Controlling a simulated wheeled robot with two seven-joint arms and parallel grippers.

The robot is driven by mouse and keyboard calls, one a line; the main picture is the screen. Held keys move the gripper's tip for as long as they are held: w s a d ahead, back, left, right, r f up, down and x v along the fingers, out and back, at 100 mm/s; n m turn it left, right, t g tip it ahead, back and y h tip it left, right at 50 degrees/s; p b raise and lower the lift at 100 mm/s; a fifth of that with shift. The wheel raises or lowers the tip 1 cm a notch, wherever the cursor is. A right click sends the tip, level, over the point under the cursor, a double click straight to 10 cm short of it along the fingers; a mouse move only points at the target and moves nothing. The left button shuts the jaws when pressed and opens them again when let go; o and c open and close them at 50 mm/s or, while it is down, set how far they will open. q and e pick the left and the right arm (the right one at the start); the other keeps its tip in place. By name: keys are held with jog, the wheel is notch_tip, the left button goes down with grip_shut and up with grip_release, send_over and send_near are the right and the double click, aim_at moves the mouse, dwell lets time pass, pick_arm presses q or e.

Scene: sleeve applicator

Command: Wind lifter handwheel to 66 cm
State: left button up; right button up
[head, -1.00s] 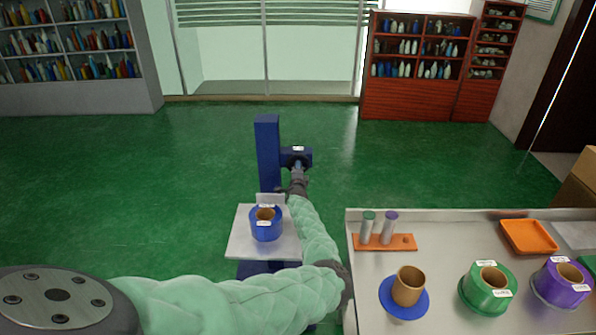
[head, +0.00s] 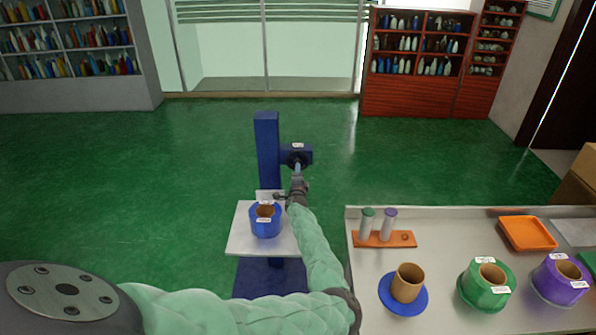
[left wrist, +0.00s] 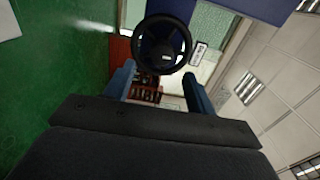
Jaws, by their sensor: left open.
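The lifter has a blue column (head: 267,150) and a light platform (head: 243,240) carrying a blue roll (head: 265,222). A blue housing with a white label juts right from the column. The black handwheel (left wrist: 146,50) faces the camera in the left wrist view, a round rim with a hub. In the head view it is small, dark and partly hidden by my gripper. My left gripper (left wrist: 159,88) is open, its two blue fingers pointing toward the wheel. The fingertips are by the lower rim; I cannot tell whether they touch it. My right gripper is not in view.
A table (head: 450,220) at the right holds an orange rack with two tubes (head: 384,240), a brown core on a blue disc (head: 406,290), green (head: 486,284) and purple (head: 561,278) rolls, and an orange tray (head: 528,234). Green floor is clear left of the lifter.

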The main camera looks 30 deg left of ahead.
pick_arm(q)
jog(key=shift+v, duration=1.1)
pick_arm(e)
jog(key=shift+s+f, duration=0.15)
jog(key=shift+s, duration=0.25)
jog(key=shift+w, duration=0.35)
